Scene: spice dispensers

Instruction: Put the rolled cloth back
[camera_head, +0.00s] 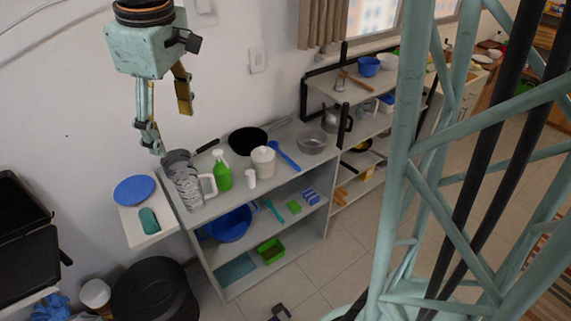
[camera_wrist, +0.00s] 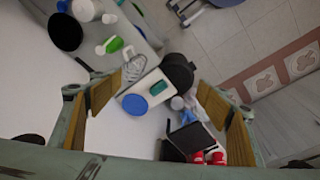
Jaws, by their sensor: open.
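My gripper (camera_head: 172,131) hangs above the left end of the grey shelf unit, jaws wide apart with nothing between them. In the wrist view my gripper (camera_wrist: 161,82) shows its two tan finger pads far apart. A small rounded teal roll (camera_head: 149,220) lies on a white side board (camera_head: 138,236), beside a round blue plate (camera_head: 134,190). The teal roll also shows between the pads in the wrist view (camera_wrist: 155,89), well below them. It may be the rolled cloth, but I cannot tell for sure.
On the shelf top stand a patterned grey jug (camera_head: 183,178), a green spray bottle (camera_head: 222,172), a white canister (camera_head: 263,161) and a black pan (camera_head: 247,140). Lower shelves hold a blue bowl (camera_head: 229,226) and a green bin (camera_head: 271,250). A black bin (camera_head: 153,292) stands below the board.

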